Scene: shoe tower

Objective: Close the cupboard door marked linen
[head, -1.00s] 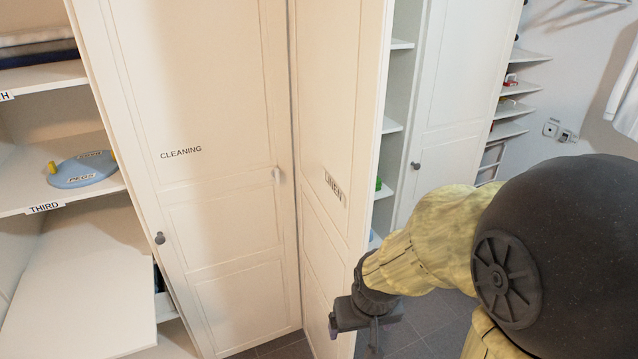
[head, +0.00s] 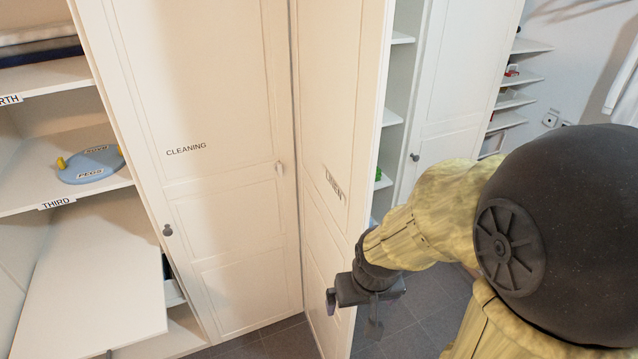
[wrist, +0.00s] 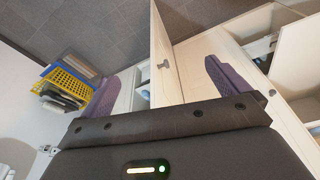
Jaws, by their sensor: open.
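The cupboard door marked LINEN (head: 325,130) stands open in the head view, swung out toward me, with its lettered face to the left. My gripper (head: 352,292) is at the lower part of its free edge. One purple finger shows on the lettered side of the door. In the wrist view my gripper (wrist: 162,78) is open, with its two purple fingers wide apart. A pale door edge (wrist: 159,35) runs between them, with a grey knob (wrist: 163,64) beside it. I cannot tell whether either finger touches the door.
The door marked CLEANING (head: 215,190) is shut at the left. Open shelves (head: 70,170) lie further left, with a blue peg item (head: 90,165). Right of the linen door are cupboard shelves and another white door (head: 445,95). A yellow basket (wrist: 72,85) shows in the wrist view.

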